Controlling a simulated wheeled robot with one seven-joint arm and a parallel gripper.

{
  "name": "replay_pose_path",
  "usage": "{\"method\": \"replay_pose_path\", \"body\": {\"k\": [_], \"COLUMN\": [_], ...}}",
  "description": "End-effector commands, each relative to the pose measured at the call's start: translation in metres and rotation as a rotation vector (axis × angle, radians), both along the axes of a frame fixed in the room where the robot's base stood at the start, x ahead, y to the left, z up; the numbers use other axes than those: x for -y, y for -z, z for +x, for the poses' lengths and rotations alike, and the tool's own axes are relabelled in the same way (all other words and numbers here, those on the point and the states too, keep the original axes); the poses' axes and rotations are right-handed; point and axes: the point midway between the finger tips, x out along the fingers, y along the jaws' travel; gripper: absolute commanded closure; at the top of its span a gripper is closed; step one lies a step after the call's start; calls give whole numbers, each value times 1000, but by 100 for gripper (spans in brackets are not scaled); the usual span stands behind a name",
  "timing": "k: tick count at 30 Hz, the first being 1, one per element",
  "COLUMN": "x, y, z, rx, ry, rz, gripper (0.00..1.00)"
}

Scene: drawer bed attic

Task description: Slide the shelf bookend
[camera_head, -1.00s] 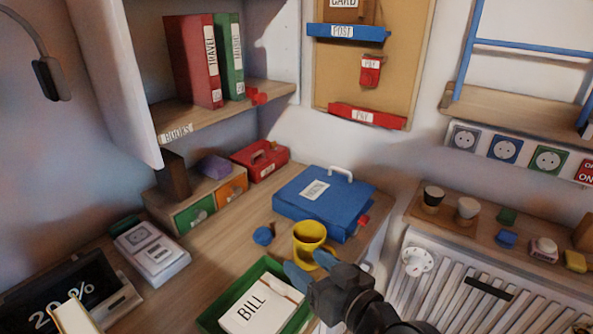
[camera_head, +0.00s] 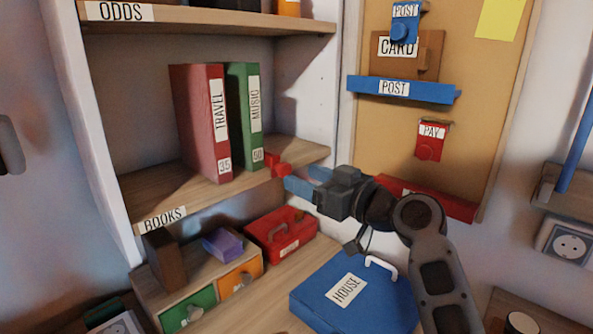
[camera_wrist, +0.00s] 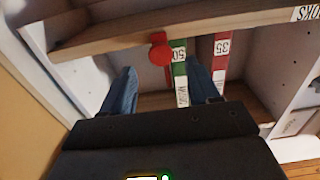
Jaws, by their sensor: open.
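The bookend is a small red block with a knob (camera_head: 275,162) at the front edge of the books shelf (camera_head: 236,196), just right of the green music book (camera_head: 243,118). The red travel book (camera_head: 200,125) stands upright left of the green one. My gripper (camera_head: 300,184) is open beside the bookend's right side, with its blue fingers pointing at it. In the wrist view, the red knob (camera_wrist: 160,53) lies between and beyond the two blue fingers (camera_wrist: 165,88). I see no contact with it.
Below are a red toolbox (camera_head: 281,236), a drawer unit (camera_head: 205,285) with a purple block on top, and a blue HOUSE case (camera_head: 357,295). A cork board (camera_head: 455,150) with blue and red ledges stands behind my arm. The shelf left of the books is clear.

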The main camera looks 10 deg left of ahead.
Motion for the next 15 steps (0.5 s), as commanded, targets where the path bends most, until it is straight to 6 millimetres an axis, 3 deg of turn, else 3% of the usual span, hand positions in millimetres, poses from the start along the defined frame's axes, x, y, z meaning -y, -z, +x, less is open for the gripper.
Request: {"method": "replay_pose_path", "body": {"k": [6,15], "x": [-24,-33], "y": [-1,0], "z": [19,26], "rx": [-1,1], "ry": [1,2], "rz": [1,1], "gripper": [40,40]}}
